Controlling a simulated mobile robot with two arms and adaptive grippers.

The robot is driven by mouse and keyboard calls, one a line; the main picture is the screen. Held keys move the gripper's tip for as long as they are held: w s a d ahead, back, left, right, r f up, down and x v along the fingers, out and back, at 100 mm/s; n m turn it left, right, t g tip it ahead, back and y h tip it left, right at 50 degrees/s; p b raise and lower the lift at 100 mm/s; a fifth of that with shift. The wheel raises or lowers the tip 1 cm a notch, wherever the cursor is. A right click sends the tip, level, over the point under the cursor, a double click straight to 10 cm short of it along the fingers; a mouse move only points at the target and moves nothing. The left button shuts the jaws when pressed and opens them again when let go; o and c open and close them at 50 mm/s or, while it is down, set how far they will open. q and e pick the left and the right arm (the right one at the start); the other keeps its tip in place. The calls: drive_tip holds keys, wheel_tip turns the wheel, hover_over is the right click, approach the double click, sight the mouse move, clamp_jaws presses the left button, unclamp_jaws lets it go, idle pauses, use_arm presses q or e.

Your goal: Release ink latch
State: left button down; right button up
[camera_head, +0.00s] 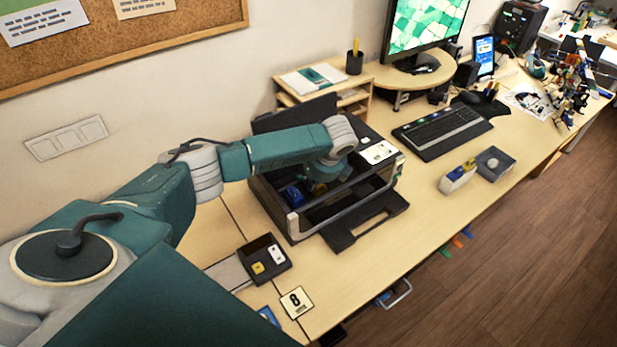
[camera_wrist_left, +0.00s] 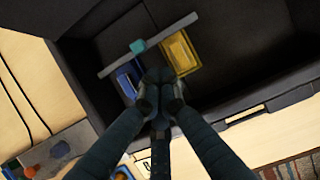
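The dark printer (camera_head: 292,222) stands open on the desk, with my left arm reaching over it. In the left wrist view, a grey latch bar (camera_wrist_left: 170,30) with a teal tab (camera_wrist_left: 138,46) crosses a blue ink cartridge (camera_wrist_left: 127,78) and a yellow one (camera_wrist_left: 181,52). The blue cartridge also shows in the head view (camera_head: 293,196). My left gripper (camera_wrist_left: 158,76) has its fingers together, pointing into the printer, just below the bar and between the cartridges. Whether it touches them I cannot tell. In the head view the gripper (camera_head: 322,186) is partly hidden by my wrist. My right gripper is not in view.
A small dark tray (camera_head: 281,270) with a yellow and a white piece sits left of the printer, near a card marked 8 (camera_head: 297,301). The printer's output tray (camera_head: 365,220) sticks out in front. A keyboard (camera_head: 443,131) and monitor (camera_head: 425,30) stand to the right.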

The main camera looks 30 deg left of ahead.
sight(303, 177)
use_arm(q)
drive_tip(key=shift+w+a, duration=0.15)
drive_tip(key=shift+a, duration=0.55)
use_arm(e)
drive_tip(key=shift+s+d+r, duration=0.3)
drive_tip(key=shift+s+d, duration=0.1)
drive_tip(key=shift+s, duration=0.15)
use_arm(q)
drive_tip(key=shift+w+a, duration=0.1)
drive_tip(key=shift+w, duration=0.05)
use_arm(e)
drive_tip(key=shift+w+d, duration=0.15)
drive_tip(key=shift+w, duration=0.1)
use_arm(q)
drive_tip(key=shift+w+a, duration=0.25)
drive_tip(key=shift+a, duration=0.3)
drive_tip(key=shift+w+a, duration=0.2)
drive_tip(key=shift+a, duration=0.35)
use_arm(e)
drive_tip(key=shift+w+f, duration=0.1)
